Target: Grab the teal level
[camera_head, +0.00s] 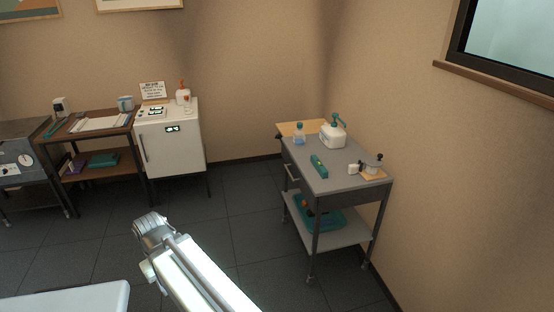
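A teal level (319,166), a short bar with a small yellow-green patch near its middle, lies on the grey top of a wheeled cart (345,182) at right. It lies left of the middle of that top, with nothing over it. My white arm reaches up from the bottom of the view, left of the cart and well apart from the level. Its visible end is a grey ribbed part, and no gripper fingers show.
Near the level stand a blue-liquid bottle (299,138), a white pump container (333,135) and small items on a wooden board (373,173). The cart's lower shelf holds a teal tray (322,222). A white cabinet (172,147) and desks stand at left. Floor between is clear.

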